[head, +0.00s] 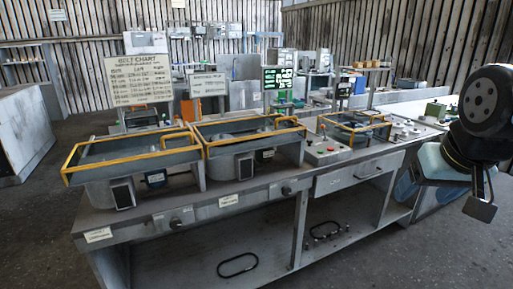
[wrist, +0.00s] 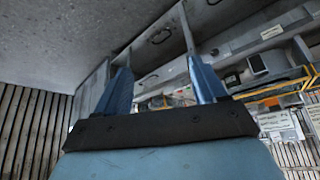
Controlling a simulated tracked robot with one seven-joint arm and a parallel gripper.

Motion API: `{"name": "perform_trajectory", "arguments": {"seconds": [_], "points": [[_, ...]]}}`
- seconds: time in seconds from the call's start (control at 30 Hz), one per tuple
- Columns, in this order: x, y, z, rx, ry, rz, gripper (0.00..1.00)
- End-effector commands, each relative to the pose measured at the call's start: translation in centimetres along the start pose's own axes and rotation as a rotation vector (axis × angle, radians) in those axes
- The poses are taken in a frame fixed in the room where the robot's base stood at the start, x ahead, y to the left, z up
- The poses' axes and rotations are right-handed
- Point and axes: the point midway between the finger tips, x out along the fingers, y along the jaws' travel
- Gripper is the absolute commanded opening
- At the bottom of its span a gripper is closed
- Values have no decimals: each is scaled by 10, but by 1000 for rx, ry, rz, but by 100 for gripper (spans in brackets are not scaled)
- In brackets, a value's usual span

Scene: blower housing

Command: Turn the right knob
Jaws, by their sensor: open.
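On the front panel of the long grey bench, the right knob (head: 287,190) is small and dark and sits beside a pale label. A similar left knob (head: 176,222) is further left on the same panel. My gripper (head: 445,200) hangs at the bench's right end, well to the right of both knobs and apart from them. In the wrist view its two blue fingers (wrist: 163,82) are spread wide with nothing between them. I cannot clearly make out the right knob in the wrist view, which shows the bench tilted and partly behind the fingers.
Yellow-railed trays (head: 130,158) stand on the bench (head: 255,190). A control box (head: 325,150) with a red button is right of them. A drawer (head: 355,175) is in the bench's front. Black loops (head: 237,265) lie on the lower shelf. The floor at front right is clear.

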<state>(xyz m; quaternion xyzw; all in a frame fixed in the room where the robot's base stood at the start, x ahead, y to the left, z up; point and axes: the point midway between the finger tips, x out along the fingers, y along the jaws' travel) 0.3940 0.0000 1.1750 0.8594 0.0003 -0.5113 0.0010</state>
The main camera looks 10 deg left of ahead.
Motion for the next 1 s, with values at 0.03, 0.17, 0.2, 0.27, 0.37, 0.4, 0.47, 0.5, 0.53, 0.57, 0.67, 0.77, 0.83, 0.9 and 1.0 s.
{"name": "perform_trajectory", "arguments": {"seconds": [0.03, 0.17, 0.2, 0.27, 0.37, 0.4, 0.47, 0.5, 0.53, 0.57, 0.67, 0.77, 0.83, 0.9, 1.0], "points": [[4, 0, -4, -3, 5, 0, 71], [21, 2, -28, -20, 40, 3, 71], [29, 2, -38, -28, 57, 5, 71], [41, 3, -53, -40, 85, 7, 71], [62, 3, -78, -63, 133, 9, 71], [71, 2, -88, -74, 154, 11, 71], [84, 2, -102, -88, 182, 11, 71], [93, 1, -110, -97, 201, 12, 71], [100, 0, -117, -105, 216, 12, 71], [107, 0, -123, -113, 230, 11, 71], [129, -4, -143, -140, 277, 10, 71], [152, -8, -161, -169, 326, 6, 71], [168, -12, -172, -189, 359, 3, 71], [184, -16, -182, -208, 393, -2, 71], [207, -23, -195, -238, 441, -11, 71]]}}
